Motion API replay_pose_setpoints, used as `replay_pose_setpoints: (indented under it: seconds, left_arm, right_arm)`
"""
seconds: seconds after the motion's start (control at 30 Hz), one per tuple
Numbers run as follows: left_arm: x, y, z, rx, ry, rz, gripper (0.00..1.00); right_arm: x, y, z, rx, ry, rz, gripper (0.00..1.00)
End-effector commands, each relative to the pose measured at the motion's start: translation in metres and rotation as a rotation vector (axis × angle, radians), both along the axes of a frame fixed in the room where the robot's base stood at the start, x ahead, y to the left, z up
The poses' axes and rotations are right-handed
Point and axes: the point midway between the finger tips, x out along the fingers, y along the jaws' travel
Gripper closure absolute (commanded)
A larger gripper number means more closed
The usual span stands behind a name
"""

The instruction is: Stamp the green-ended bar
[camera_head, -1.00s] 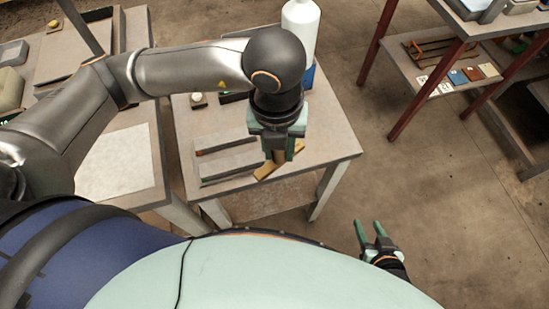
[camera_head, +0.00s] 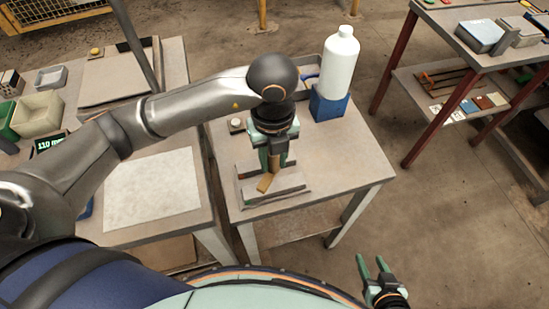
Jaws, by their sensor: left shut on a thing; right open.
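My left gripper (camera_head: 271,158) is shut on a brown wooden-handled tool (camera_head: 275,163), which seems to be a stamp. A yellowish block (camera_head: 265,183) shows at its lower end, over the two grey bars on the right-hand table. The nearer bar (camera_head: 290,196) lies along the front of the table. The farther bar (camera_head: 246,170) is partly covered by the gripper and the tool. The coloured bar ends are too small to tell apart now. I cannot tell whether the tool touches a bar. My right gripper (camera_head: 372,267) is open and empty, away from the table over the floor.
A small round item (camera_head: 236,124) is left of my gripper. A white sheet (camera_head: 152,188) lies on the left table. The table's right front (camera_head: 345,175) is clear.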

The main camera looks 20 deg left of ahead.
Motion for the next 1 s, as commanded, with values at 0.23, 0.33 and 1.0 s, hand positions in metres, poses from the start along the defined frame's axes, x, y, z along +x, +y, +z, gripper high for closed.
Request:
replay_pose_setpoints:
  seconds: [0.23, 0.33, 1.0]
  left_arm:
    - [0.0, 0.0, -0.022, 0.0, 0.0, -0.001, 1.0]
    - [0.0, 0.0, -0.033, 0.0, 0.0, -0.001, 1.0]
    - [0.0, 0.0, -0.057, 0.0, -0.001, -0.002, 1.0]
  right_arm:
    - [0.0, 0.0, -0.017, -0.001, 0.0, -0.001, 0.5]
    - [0.0, 0.0, -0.026, -0.001, 0.0, -0.001, 0.5]
    - [0.0, -0.001, -0.043, -0.001, 0.0, -0.001, 0.5]
